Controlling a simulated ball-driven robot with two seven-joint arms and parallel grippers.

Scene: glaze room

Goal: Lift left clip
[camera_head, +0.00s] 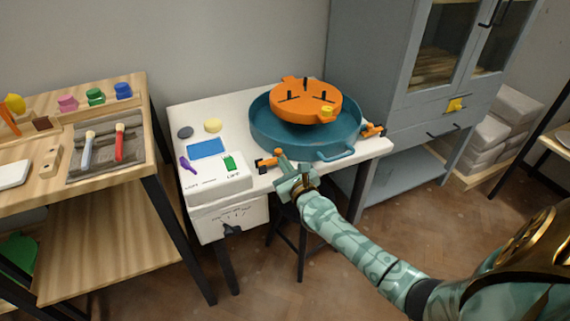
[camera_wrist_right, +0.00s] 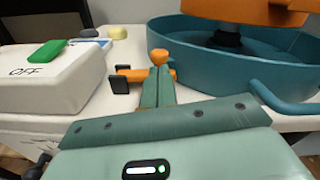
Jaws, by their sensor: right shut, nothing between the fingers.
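The left clip (camera_head: 267,162), orange with black ends, sits at the front edge of the white table, left of the pan's handle. It also shows in the wrist view (camera_wrist_right: 130,75), partly hidden behind my fingers. My right gripper (camera_head: 280,154) is shut and empty, with its fingertips right at the clip. In the wrist view the fingers (camera_wrist_right: 158,82) overlap the clip's orange bar; I cannot tell whether they touch it. A similar orange clip (camera_head: 372,130) is at the right side of the pan. My left gripper is out of view.
A teal pan (camera_head: 262,136) holds an orange round plate (camera_head: 291,103) on the table. A white control box (camera_head: 217,187) with a green switch (camera_head: 229,162) stands to the left. A blue pad (camera_head: 206,148) and a yellow sponge (camera_head: 213,125) lie behind the box.

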